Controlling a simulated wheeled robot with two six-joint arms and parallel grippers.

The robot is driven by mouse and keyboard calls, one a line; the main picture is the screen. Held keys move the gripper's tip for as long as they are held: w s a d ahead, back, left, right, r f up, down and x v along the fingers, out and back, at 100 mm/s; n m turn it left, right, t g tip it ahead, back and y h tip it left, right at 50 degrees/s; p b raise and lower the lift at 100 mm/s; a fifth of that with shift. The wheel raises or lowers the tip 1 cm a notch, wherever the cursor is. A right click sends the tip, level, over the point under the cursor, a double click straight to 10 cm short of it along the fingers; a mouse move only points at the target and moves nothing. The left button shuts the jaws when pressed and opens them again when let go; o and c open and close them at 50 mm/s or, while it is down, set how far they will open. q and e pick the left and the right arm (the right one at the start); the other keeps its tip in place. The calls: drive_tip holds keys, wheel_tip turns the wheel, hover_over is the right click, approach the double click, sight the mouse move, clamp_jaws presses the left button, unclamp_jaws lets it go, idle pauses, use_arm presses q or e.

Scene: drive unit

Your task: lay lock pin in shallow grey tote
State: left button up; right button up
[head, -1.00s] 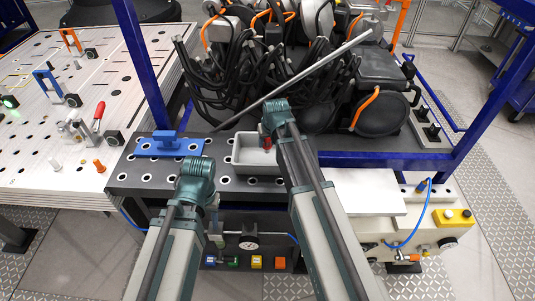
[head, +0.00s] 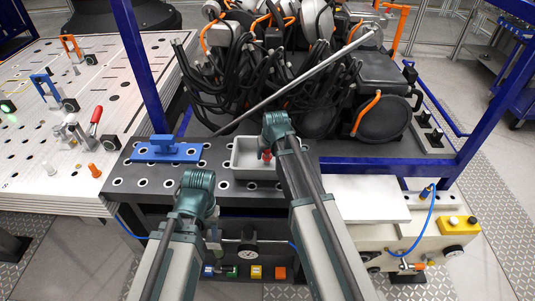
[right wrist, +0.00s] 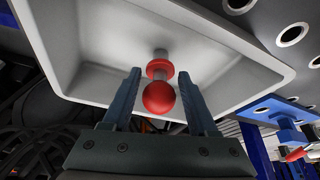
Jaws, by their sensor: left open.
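The shallow grey tote (head: 236,167) sits on the dark perforated bench top. The lock pin, with a red ball knob (right wrist: 158,98), red collar and short metal shank, is over the tote's inside; its red part (head: 267,155) also shows there in the head view. My right gripper (right wrist: 160,74) has its fingers on either side of the knob and collar, with visible gaps, so it looks open. Whether the shank touches the tote floor is unclear. My left gripper (head: 213,233) is open, low in front of the bench edge; its fingertips are partly hidden.
A blue fixture with a handle (head: 165,150) lies left of the tote. A cable-covered drive unit (head: 300,75) and a long slanted metal bar (head: 290,85) stand behind. A blue frame post (head: 140,70) rises at left. A white plate (head: 365,200) lies at right.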

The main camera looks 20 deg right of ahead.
drive_tip(key=shift+o, duration=0.8)
drive_tip(key=shift+r, duration=0.1)
drive_tip(key=shift+r, duration=0.15)
drive_tip(key=p+v, duration=1.2)
drive_tip(key=s+a+n+g, duration=0.1)
drive_tip(key=s+a, duration=0.3)
drive_tip(key=s, duration=0.3)
drive_tip(key=s+a+f+n+g+h, duration=0.1)
drive_tip(key=s+a+g, duration=0.1)
drive_tip(key=s+a, duration=0.2)
drive_tip(key=s+a+n+g, duration=0.1)
drive_tip(key=s+a, duration=0.4)
drive_tip(key=s, duration=0.5)
drive_tip(key=shift+f+g+b, duration=0.3)
drive_tip(key=shift+f+g, duration=0.05)
drive_tip(key=shift+g, duration=0.05)
drive_tip(key=shift+f, duration=0.1)
